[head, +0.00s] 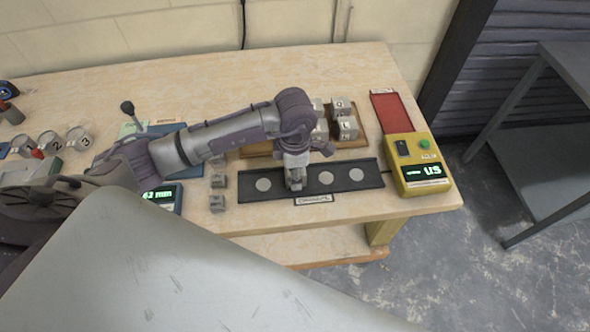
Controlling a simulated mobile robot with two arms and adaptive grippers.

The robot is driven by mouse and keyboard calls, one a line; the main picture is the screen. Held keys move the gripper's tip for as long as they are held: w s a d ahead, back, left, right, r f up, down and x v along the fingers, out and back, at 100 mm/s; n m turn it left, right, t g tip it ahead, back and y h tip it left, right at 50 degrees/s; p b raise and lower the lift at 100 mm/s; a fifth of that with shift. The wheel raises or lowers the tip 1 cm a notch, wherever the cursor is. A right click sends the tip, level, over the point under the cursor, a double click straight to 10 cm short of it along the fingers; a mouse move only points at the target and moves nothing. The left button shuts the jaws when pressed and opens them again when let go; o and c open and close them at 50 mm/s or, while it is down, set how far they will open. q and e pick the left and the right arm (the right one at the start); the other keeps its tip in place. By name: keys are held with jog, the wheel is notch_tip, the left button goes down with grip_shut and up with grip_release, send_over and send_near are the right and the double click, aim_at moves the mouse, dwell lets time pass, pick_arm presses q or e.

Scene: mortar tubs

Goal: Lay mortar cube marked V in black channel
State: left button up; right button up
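The black channel (345,185) lies along the front of the wooden table, with pale round spots along its floor and a label at its front edge. My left gripper (295,184) points down into the channel, between two of the spots. Something greyish shows between its fingers, but I cannot tell whether it is a cube or finger parts. Grey lettered cubes (346,128) stand on a wooden tray (258,150) behind the channel, partly hidden by my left arm. More grey cubes (217,203) stand in a column left of the channel. I cannot read a V on any cube. My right gripper is out of view.
A yellow device (417,165) with a green button and lit display stands right of the channel, below a red strip (391,112). A dark display unit (168,197) and numbered round cups (77,139) are at the left. A grey side table (545,165) stands at far right.

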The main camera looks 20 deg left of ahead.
pick_arm(q)
jog(key=shift+f, duration=0.4)
jog(key=shift+f, duration=0.15)
jog(key=o, duration=1.4)
